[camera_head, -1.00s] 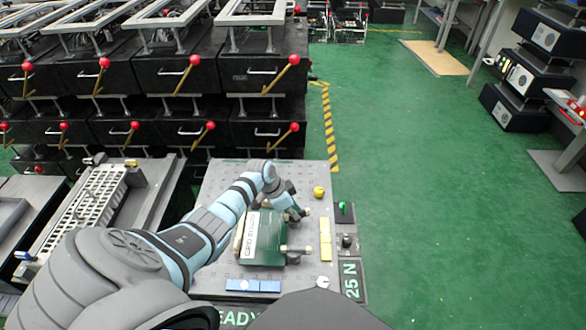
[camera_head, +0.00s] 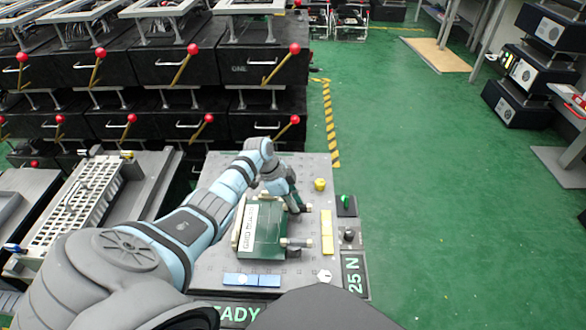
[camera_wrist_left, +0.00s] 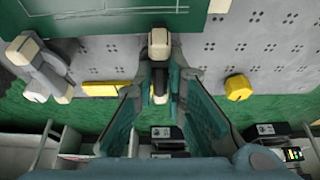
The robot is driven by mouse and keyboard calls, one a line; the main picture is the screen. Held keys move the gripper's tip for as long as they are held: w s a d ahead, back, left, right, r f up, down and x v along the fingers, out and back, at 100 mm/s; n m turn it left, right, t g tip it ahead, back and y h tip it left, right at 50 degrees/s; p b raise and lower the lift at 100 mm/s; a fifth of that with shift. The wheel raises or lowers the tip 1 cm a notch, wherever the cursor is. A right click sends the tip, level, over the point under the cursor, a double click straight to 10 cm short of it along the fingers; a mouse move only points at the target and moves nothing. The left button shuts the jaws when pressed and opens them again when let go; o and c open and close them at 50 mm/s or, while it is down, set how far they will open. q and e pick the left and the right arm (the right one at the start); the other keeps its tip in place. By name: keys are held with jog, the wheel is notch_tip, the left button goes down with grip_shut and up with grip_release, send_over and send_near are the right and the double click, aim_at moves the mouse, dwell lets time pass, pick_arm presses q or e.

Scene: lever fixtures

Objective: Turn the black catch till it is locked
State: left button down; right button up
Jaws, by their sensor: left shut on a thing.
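A dark green box labelled GRID BOARD (camera_head: 262,232) stands on the grey perforated plate. It has two catches on its right side. The far catch (camera_wrist_left: 159,40) has pale ends and a dark middle in the left wrist view. My left gripper (camera_head: 298,206) is shut on it, with a finger on each side in the left wrist view (camera_wrist_left: 160,82). The fingers partly hide this catch. The near catch (camera_head: 297,243), dark grey with pale ends, stands free; it also shows at the left of the wrist view (camera_wrist_left: 40,65). My right gripper is out of view.
A yellow knob (camera_head: 320,184) and yellow bar (camera_head: 326,232) are right of the box. A green switch (camera_head: 346,203) and black knob (camera_head: 349,235) sit at the plate's right edge. A blue strip (camera_head: 252,280) lies in front. Black drawer units (camera_head: 180,70) stand behind.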

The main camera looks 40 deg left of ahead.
pick_arm(q)
jog(key=c, duration=1.6)
grip_release()
jog(key=shift+c, duration=0.2)
jog(key=shift+r, duration=0.1)
jog(key=v, duration=1.1)
jog(key=shift+s+a+r, duration=0.15)
jog(key=shift+s+r, duration=0.05)
jog(key=shift+r, duration=0.15)
